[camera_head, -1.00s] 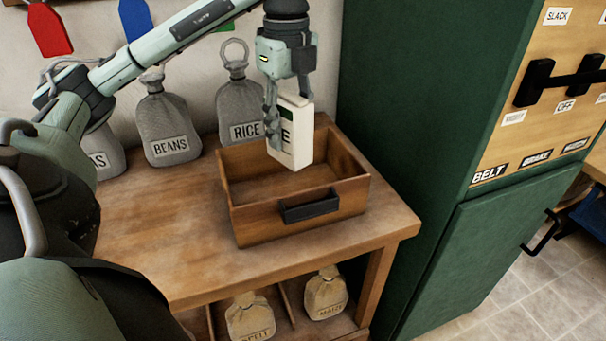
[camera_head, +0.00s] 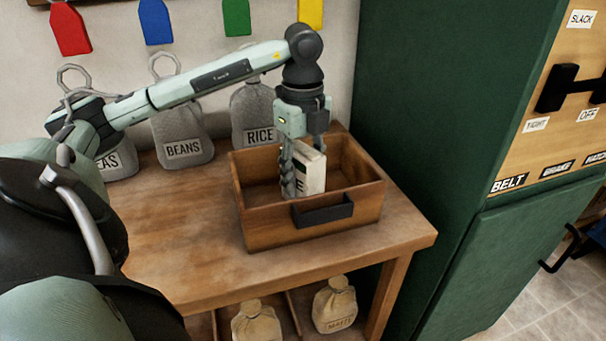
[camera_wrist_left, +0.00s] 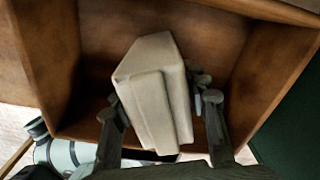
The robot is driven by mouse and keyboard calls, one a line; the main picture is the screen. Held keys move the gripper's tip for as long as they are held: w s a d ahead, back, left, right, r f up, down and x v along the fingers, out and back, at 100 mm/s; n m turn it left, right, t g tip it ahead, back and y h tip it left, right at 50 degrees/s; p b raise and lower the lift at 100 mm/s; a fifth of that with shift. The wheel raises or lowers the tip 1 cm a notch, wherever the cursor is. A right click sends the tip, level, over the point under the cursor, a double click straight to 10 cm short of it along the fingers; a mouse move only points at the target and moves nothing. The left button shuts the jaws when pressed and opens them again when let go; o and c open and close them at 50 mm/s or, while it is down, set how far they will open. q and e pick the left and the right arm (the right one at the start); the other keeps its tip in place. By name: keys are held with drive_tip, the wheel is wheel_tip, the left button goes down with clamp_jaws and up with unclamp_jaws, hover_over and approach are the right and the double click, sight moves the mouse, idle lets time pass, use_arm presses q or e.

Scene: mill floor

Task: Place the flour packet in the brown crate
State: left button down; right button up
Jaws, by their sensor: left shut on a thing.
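The packet's lower part is below the crate's rim, hidden behind the front wall in the head view. In the left wrist view the packet (camera_wrist_left: 155,95) sits between both fingers, with the crate's walls (camera_wrist_left: 48,50) around it. I cannot tell whether it touches the crate's floor. My right gripper is not in view.
The crate stands on a wooden table (camera_head: 180,245). Grey sacks labelled BEANS (camera_head: 182,135) and RICE (camera_head: 252,112) stand behind it. A green cabinet (camera_head: 430,110) rises close on the right. Tan sacks (camera_head: 335,305) sit on the shelf below. The table left of the crate is clear.

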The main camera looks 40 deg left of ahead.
sight(303, 151)
use_arm(q)
drive_tip(key=shift+f, duration=0.1)
drive_tip(key=c, duration=1.3)
unclamp_jaws()
drive_tip(key=o, duration=0.5)
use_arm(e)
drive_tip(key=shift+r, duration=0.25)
use_arm(q)
wheel_tip(303, 151, up, 9)
drive_tip(key=shift+f+p, duration=0.1)
drive_tip(key=shift+p, duration=1)
wheel_tip(303, 151, up, 3)
drive_tip(key=shift+r+p, duration=0.2)
drive_tip(key=shift+p, duration=0.55)
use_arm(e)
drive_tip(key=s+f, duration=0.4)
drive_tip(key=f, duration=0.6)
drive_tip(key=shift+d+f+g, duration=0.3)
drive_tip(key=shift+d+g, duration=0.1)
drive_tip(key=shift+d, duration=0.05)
